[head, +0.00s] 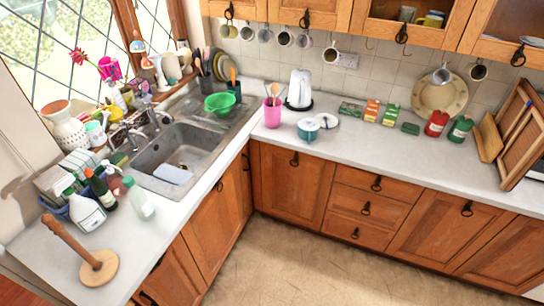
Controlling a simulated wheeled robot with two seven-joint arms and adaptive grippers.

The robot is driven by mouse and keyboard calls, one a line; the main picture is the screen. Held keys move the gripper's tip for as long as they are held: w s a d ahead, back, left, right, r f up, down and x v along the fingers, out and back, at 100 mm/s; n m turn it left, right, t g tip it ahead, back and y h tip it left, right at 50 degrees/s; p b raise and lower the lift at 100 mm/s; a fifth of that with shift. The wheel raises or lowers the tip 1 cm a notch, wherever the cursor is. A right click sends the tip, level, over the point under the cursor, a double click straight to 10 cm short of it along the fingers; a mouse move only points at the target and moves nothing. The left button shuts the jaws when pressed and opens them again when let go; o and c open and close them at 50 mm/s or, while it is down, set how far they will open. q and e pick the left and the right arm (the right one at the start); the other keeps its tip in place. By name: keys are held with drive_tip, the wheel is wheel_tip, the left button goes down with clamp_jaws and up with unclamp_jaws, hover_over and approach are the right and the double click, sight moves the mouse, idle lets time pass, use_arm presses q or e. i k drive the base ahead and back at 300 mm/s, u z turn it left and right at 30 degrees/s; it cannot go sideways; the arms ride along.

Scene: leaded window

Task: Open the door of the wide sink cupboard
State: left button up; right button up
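The sink (187,155) is a grey basin set in the left counter under the leaded window. Below it, a wide wooden cupboard door (218,232) faces right and is seen at a steep angle. It looks shut, flush with the fronts beside it. Its dark handle (219,186) is near its top edge, just under the counter. A narrower front (245,180) lies toward the corner, and another wooden front (172,278) lies nearer to me. Neither of my grippers is in view.
Bottles (101,190) and a wooden paper-towel stand (98,267) are on the left counter. Drawers (363,205) and closed doors (294,185) line the back run, with dark hanging handles.

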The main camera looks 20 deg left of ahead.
sight(212, 231)
drive_tip(key=u, duration=0.05)
drive_tip(key=i, duration=0.65)
drive_tip(key=u, duration=0.75)
drive_tip(key=i, duration=0.5)
drive_tip(key=u, duration=0.3)
